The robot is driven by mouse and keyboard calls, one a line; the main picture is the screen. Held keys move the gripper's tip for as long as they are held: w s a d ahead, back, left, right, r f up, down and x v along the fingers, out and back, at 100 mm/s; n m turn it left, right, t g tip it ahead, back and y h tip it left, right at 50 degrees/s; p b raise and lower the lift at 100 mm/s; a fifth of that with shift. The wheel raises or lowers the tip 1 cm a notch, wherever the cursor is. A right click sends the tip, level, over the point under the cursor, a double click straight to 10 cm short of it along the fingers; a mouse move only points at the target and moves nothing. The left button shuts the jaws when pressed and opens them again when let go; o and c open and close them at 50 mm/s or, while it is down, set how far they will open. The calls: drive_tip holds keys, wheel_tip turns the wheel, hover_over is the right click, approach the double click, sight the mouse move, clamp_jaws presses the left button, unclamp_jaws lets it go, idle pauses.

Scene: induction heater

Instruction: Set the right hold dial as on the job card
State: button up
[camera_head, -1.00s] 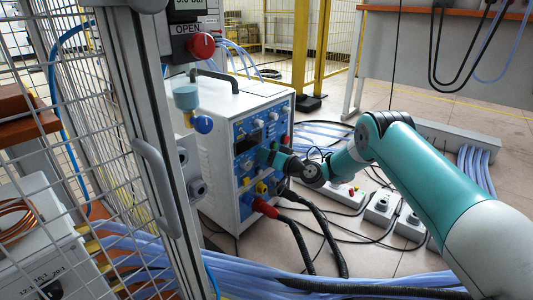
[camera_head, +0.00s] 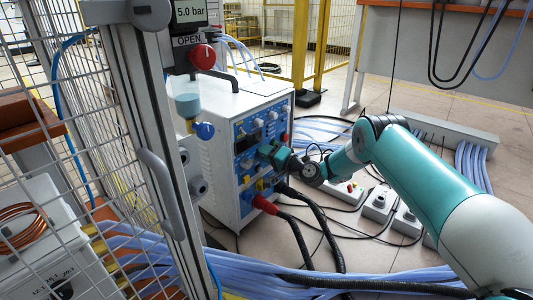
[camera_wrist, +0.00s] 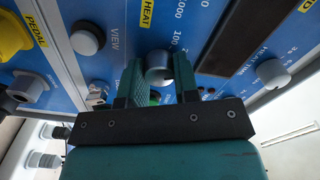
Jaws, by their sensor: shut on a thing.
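The white heater unit (camera_head: 215,130) stands on the floor with a blue control panel facing right. My gripper (camera_head: 268,153) is at this panel. In the wrist view the two fingers of my gripper (camera_wrist: 157,80) straddle a grey knob (camera_wrist: 158,62) and are shut on it. Printed numbers and a yellow HEAT label lie near that knob; its own name is not readable, so I cannot tell which dial it is. Another grey dial (camera_wrist: 273,73), marked HEAT TIME, is to the right. I cannot make out a job card.
A grey knob (camera_wrist: 88,39) by VIEW and a yellow PEDAL label (camera_wrist: 10,35) are to the left. Thick black cables with a red plug (camera_head: 264,204) leave the panel below my gripper.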

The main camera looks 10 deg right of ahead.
idle(0.3)
drive_tip(key=o, duration=0.9)
